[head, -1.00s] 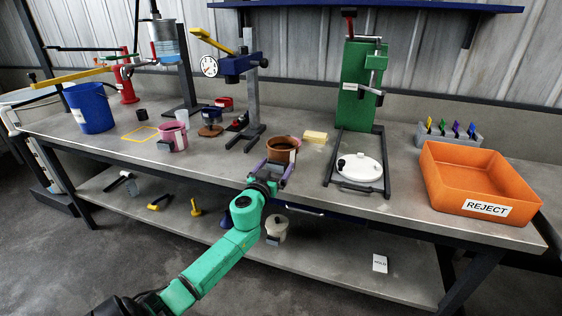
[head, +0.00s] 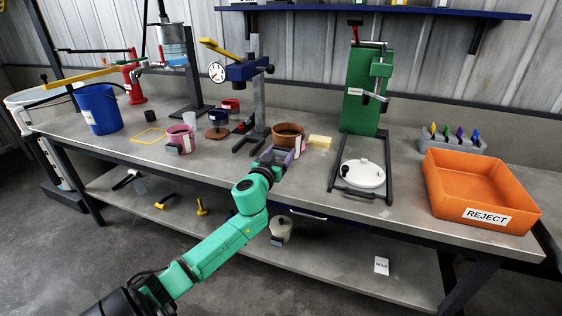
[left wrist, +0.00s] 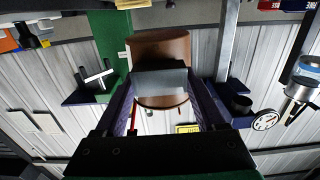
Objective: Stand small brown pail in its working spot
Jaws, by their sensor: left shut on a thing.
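The small brown pail (head: 288,129) is near the middle of the bench in the head view, upright with its open top showing. My left gripper (head: 283,155) is at its near side. In the left wrist view, which looks upside down, the brown pail (left wrist: 158,45) is straight ahead of the gripper's two purple fingers (left wrist: 165,100). A grey block (left wrist: 160,80) on the pail's near side sits between the fingers, and they are shut on it. I cannot tell whether the pail's bottom touches the bench. My right gripper is not in view.
A blue press with a gauge (head: 250,73) stands just left of the pail. A yellow block (head: 320,141) lies to its right, then a green press (head: 364,95) and an orange reject bin (head: 475,185). A pink pail (head: 181,139) and a yellow outline (head: 149,136) are at left.

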